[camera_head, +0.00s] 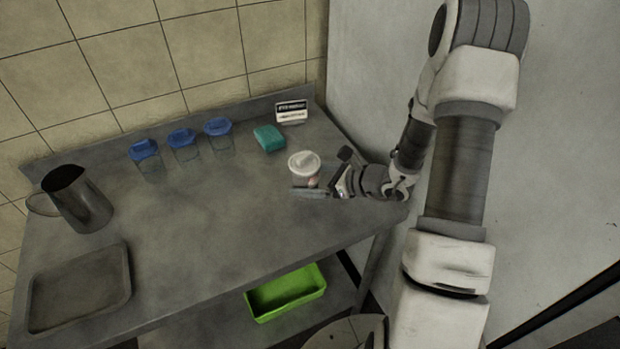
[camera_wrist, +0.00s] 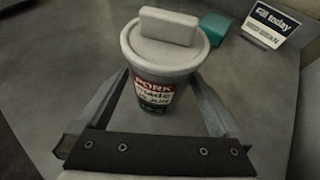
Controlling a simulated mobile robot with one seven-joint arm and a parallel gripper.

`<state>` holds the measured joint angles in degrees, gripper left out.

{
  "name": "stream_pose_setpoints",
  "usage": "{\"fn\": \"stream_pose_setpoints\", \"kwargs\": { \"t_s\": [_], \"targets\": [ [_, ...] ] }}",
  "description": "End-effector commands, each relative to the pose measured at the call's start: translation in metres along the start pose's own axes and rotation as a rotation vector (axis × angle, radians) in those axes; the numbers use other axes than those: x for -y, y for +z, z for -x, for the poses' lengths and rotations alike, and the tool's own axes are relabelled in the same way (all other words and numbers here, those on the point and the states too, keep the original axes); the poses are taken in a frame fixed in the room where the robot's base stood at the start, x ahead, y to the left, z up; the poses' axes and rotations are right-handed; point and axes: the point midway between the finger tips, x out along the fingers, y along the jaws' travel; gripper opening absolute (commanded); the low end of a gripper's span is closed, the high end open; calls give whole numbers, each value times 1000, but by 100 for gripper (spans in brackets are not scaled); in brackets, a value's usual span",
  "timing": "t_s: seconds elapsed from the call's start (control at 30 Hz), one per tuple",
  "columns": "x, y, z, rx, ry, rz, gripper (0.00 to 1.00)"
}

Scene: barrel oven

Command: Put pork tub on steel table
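The pork tub (camera_wrist: 155,92) is a small white tub with a lid and a printed label with "PORK" on it. It stands upright at the right side of the steel table (camera_head: 200,230), and it also shows in the head view (camera_head: 304,168). My gripper (camera_head: 316,181) reaches in from the right, low over the table, with its fingers spread on either side of the tub. In the wrist view some space shows between the fingers and the tub's lower body. The fingertips are partly hidden by the tub, and I see no clear contact.
A teal block (camera_head: 269,138) and a small sign (camera_head: 291,112) stand behind the tub. Three blue-lidded containers (camera_head: 183,143) line the back. A dark pitcher (camera_head: 80,199) and a tray (camera_head: 80,287) are at left. A green bin (camera_head: 286,292) sits on the lower shelf. The table's middle is clear.

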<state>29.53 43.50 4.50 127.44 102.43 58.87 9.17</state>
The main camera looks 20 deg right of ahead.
Motion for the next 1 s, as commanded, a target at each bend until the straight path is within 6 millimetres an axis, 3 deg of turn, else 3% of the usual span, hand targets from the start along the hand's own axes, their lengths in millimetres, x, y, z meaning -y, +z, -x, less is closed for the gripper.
{"fn": "stream_pose_setpoints", "kwargs": {
  "t_s": [0.17,0.23,0.7,1.0],
  "targets": [
    [0,5,2,0,0,0,100],
    [2,3,12,0,-4,0,100],
    [1,3,106,0,-3,1,100],
    [0,3,122,0,0,-1,100]
  ]
}}
